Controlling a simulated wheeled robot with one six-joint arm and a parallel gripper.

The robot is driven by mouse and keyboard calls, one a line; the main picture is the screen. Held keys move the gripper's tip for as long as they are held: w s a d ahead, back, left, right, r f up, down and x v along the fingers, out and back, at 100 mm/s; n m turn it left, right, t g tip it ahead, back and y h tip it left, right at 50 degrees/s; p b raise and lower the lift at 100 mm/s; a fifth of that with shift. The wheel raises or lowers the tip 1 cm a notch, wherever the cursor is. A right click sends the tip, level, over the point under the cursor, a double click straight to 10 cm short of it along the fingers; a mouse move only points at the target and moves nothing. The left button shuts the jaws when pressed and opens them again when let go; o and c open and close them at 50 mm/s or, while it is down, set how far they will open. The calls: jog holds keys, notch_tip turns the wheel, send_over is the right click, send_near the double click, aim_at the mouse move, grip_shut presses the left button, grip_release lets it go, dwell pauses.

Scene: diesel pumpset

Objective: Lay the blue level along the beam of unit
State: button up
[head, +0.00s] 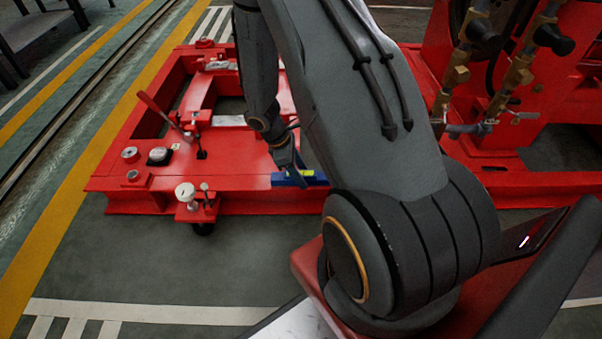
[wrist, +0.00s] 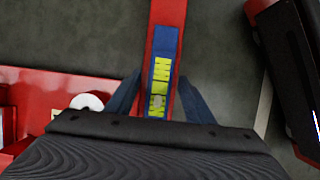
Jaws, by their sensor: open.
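The blue level (head: 308,178) with yellow markings lies on the front red beam (head: 240,196) of the pumpset's base frame. In the wrist view the level (wrist: 165,42) runs lengthwise along the narrow red beam (wrist: 168,12). In the wrist view my gripper (wrist: 158,95) is open, with one finger on each side of the level. The level's near end is hidden behind the gripper body. I cannot tell whether the fingers touch it.
A dial gauge (head: 185,192) on a small red bracket stands at the frame's front edge. Brass valves (head: 455,75) hang at the right. The floor in front is clear.

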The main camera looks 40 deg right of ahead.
jog(key=p+v, duration=0.5)
jog(key=v, duration=0.5)
jog(key=shift+r, duration=0.3)
jog(key=s+a+r+m+t+y, duration=0.1)
jog(key=s+a+r, duration=0.1)
jog(key=a+r, duration=0.8)
jog(key=s+a+r+m+t+y, duration=0.1)
jog(key=s+a+r+m, duration=0.15)
jog(key=a+r, duration=0.8)
jog(key=s+a+r+y, duration=0.1)
jog(key=s+a+r, duration=0.2)
jog(key=s, duration=0.3)
jog(key=s+a+r+m+y, duration=0.1)
jog(key=s+a+r, duration=0.3)
jog(key=s+a, duration=0.2)
jog(key=s+a+r+y, duration=0.1)
jog(key=s+a+r, duration=0.3)
jog(key=s, duration=0.4)
jog(key=shift+s+a+r+t+y, duration=0.2)
jog(key=shift+s+a+t+y, duration=0.15)
jog(key=shift+a, duration=0.2)
jog(key=shift+w+r+m+p, duration=0.1)
jog(key=shift+w+m+p, duration=0.05)
jog(key=shift+m+p, duration=0.25)
